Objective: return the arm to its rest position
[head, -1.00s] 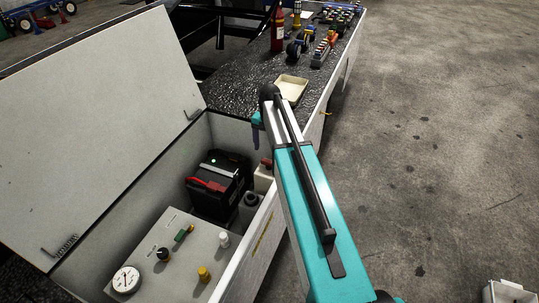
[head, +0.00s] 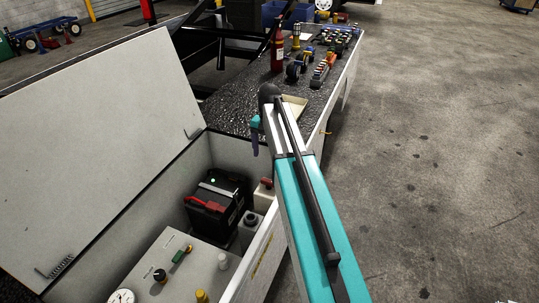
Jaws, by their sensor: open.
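My teal arm reaches forward over the right wall of the open white compartment (head: 262,243). My gripper (head: 254,144) shows only as a small dark part hanging below a teal wrist piece, left of the arm's far end. It is open and nothing shows in it. It hangs in the air above the far end of the compartment, apart from the battery. Its fingertips are too small to make out clearly.
The raised white lid (head: 95,150) stands at the left. A black battery (head: 218,203), bottles and a panel with knobs (head: 165,265) fill the compartment. A red extinguisher (head: 277,52) and cream tray (head: 296,105) stand on the dark deck beyond. Floor at the right is clear.

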